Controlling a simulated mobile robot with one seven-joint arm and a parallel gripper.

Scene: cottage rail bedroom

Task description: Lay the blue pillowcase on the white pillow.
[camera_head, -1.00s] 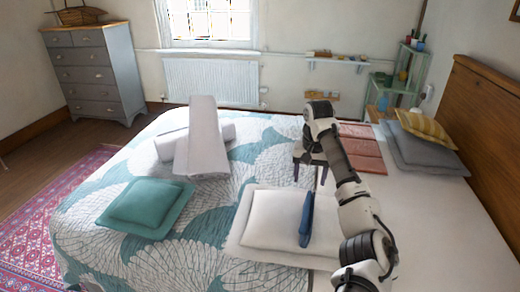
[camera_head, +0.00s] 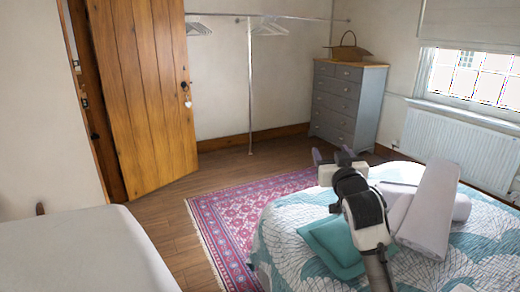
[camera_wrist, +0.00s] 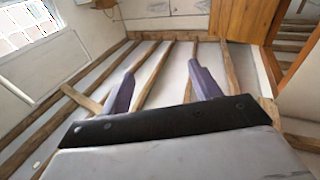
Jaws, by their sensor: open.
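The blue pillowcase is not in either current view. The white pillow is not clearly in view; a small pale edge at the bottom of the head view is too little to identify. My gripper (camera_head: 331,156) is raised above the far left part of the bed in the head view, beyond the teal cushion.
The teal cushion (camera_head: 332,246) and white rolled bedding (camera_head: 430,208) lie on the patterned quilt (camera_head: 285,225). A white surface (camera_head: 80,255) stands at lower left. A pink rug (camera_head: 230,225) and wooden floor lie between. A grey dresser (camera_head: 344,105) and wooden door (camera_head: 145,95) stand behind.

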